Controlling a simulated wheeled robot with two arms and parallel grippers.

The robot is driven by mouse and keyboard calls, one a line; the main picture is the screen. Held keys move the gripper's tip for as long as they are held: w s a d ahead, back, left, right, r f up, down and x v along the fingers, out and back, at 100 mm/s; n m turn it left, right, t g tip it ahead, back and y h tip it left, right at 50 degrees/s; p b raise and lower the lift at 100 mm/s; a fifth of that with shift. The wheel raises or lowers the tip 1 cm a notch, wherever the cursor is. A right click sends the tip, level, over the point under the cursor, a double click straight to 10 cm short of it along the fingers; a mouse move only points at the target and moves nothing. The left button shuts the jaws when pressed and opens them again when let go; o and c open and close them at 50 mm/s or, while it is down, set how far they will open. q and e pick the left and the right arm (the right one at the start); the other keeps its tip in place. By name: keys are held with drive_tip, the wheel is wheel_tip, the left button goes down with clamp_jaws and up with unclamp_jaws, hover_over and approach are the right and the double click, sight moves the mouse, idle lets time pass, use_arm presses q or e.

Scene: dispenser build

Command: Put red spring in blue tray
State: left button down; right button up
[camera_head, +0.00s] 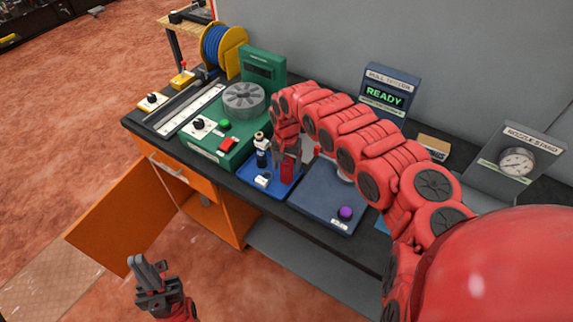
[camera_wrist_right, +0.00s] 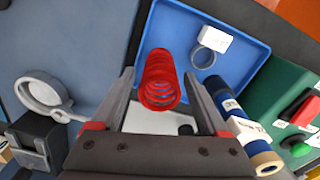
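The red spring (camera_head: 287,168) is at the blue tray (camera_head: 252,183), near the tray's right side. My right gripper (camera_head: 287,156) points down over the tray with a finger on either side of the spring. In the right wrist view the spring (camera_wrist_right: 159,80) lies between the open fingers (camera_wrist_right: 160,92), with a gap on both sides. The blue tray (camera_wrist_right: 238,65) is behind it. Whether the spring's far end touches the tray floor is hard to tell. My left gripper (camera_head: 148,270) is low at the front left, away from the table, apparently open and empty.
A dark blue plate (camera_head: 318,200) with a purple knob (camera_head: 345,212) lies to the right. An orange cabinet door (camera_head: 120,215) hangs open below.

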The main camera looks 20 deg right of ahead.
drive_tip(key=shift+r, duration=0.4)
wheel_tip(320, 180, up, 10)
drive_tip(key=shift+r+b, duration=0.2)
drive_tip(key=shift+b, duration=1.05)
drive_tip(key=shift+r, duration=0.55)
